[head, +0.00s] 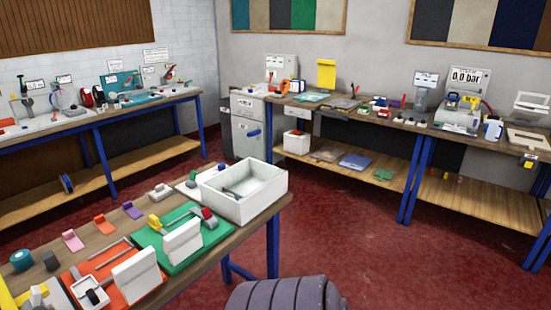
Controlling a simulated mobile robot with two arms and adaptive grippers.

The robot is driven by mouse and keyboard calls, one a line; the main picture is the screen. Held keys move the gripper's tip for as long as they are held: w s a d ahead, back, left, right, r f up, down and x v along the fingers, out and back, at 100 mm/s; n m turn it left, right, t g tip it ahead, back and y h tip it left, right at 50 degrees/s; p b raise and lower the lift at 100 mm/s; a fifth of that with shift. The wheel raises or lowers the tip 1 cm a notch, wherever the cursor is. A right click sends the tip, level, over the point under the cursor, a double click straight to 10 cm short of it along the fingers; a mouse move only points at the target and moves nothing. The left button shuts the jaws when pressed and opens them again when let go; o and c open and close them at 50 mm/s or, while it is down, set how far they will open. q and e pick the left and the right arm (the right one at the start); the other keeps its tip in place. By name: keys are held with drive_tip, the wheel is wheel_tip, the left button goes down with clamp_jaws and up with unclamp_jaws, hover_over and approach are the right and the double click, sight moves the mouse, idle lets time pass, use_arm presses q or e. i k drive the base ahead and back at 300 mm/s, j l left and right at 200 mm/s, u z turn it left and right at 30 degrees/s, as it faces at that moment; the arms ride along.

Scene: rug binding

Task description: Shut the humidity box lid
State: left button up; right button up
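No thing in view is clearly marked as the humidity box, and I cannot make out its lid. A white open-topped box (243,192) stands on the near workbench's far right corner, with a grey item inside it and no lid visible on it. A smaller white box (297,143) with a red part on top sits on the lower shelf of the back bench; whether its lid is open is too small to tell. Neither of my grippers is in view.
The near workbench (150,197) carries a green board (193,252), an orange board (85,283) and several small coloured tools. Benches stand along the left and back walls. A grey cabinet (246,125) fills the corner. The red floor (350,225) between the benches is open.

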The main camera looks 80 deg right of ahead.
sight(254, 133)
drive_tip(key=k+z, duration=0.1)
drive_tip(key=z, duration=2.2)
